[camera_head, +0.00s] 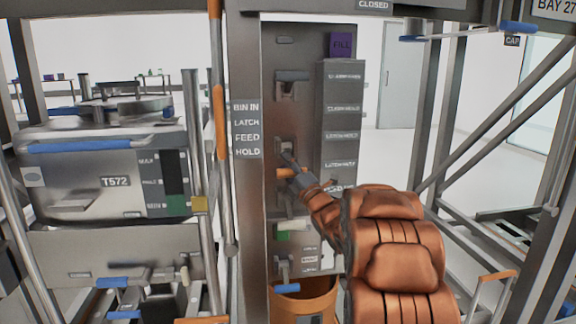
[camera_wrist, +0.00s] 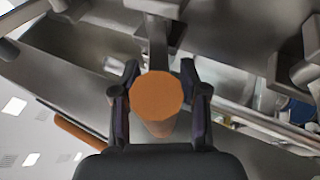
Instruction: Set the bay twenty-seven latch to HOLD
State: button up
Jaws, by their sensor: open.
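The grey control panel (camera_head: 283,60) stands in the middle of the head view, beside a post with a label plate (camera_head: 247,130) reading BIN IN, LATCH, FEED, HOLD. An upper lever (camera_head: 291,76) sits in a slot on the panel. My gripper (camera_head: 290,166) is at a lower slot, by an orange-ended handle (camera_head: 285,173). In the wrist view the round orange handle end (camera_wrist: 155,95) lies between the two dark fingers of my open gripper (camera_wrist: 160,82). I cannot tell whether the fingers touch it. My arm hides part of the lower panel.
A BAY 27 sign (camera_head: 556,7) hangs at the top right. A grey bin marked T572 (camera_head: 70,180) stands at left. An orange bucket (camera_head: 305,299) is below the panel. A labelled side box (camera_head: 342,80) and metal posts flank the panel.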

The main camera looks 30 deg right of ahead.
jog(key=shift+c, duration=0.3)
grip_shut()
dwell(0.3)
